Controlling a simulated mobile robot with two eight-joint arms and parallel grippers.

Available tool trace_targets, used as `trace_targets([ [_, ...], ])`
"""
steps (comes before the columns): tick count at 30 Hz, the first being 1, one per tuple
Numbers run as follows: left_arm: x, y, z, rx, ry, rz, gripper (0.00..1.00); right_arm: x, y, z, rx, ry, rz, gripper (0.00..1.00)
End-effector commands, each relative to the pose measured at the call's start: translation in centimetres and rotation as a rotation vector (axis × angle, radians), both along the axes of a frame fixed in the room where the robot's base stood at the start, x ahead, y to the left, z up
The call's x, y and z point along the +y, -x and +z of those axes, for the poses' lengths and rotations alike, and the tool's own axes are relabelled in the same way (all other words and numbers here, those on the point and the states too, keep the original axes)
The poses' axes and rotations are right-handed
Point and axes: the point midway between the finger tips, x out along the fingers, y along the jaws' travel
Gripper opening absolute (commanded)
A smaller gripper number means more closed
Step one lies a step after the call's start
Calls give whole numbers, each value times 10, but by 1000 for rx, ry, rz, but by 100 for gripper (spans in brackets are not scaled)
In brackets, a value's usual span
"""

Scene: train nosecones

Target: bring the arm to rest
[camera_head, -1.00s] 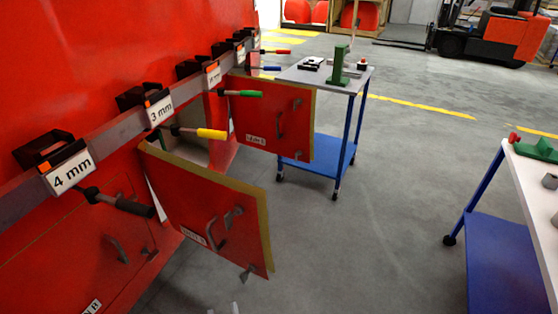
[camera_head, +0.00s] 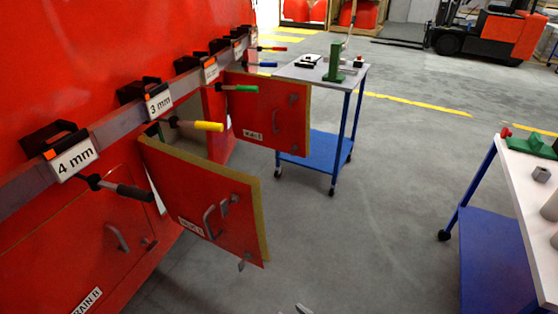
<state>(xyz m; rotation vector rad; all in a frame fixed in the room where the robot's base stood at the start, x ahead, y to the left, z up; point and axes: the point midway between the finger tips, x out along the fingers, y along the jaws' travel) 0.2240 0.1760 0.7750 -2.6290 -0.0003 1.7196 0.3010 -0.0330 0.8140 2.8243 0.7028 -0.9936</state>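A small grey tip (camera_head: 303,309) shows at the bottom edge of the head view, over the floor. It looks like a fingertip of one of my grippers, but I cannot tell which arm it belongs to. The rest of that gripper is cut off by the frame, so its opening is hidden. Nothing is seen held at the tip. It is apart from the open red door (camera_head: 185,200) on the left. No other part of my arms is clearly visible.
The red train side (camera_head: 80,70) fills the left, with labelled clamps, coloured handles and a second open door (camera_head: 268,112). A cart (camera_head: 325,76) with a green stand (camera_head: 334,64) stands behind. A white-topped table (camera_head: 520,190) is at the right. The middle floor is clear.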

Motion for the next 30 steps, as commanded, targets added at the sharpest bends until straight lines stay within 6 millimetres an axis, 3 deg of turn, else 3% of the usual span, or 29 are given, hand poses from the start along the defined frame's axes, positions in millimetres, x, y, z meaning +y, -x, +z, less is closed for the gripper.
trace_targets([
  [1, 0, 0, 0, 0, 0, 0, 50, -30, 9, -10, 87, 41, -67, 45],
  [3, 0, 0, 0, 0, 0, 0, 50, -62, 24, -22, 201, 87, -152, 45],
  [10, 0, 0, 2, -1, 0, 0, 50, -152, 83, -37, 490, 207, -456, 45],
  [12, 0, 0, 30, -10, 0, 0, 50, -145, 78, -9, 468, 198, -434, 45],
  [24, 0, -15, 137, -49, 0, 0, 50, -144, 62, 98, 427, 188, -431, 45],
  [30, 0, -21, 156, -59, 0, 0, 50, -144, 56, 116, 416, 186, -431, 45],
])
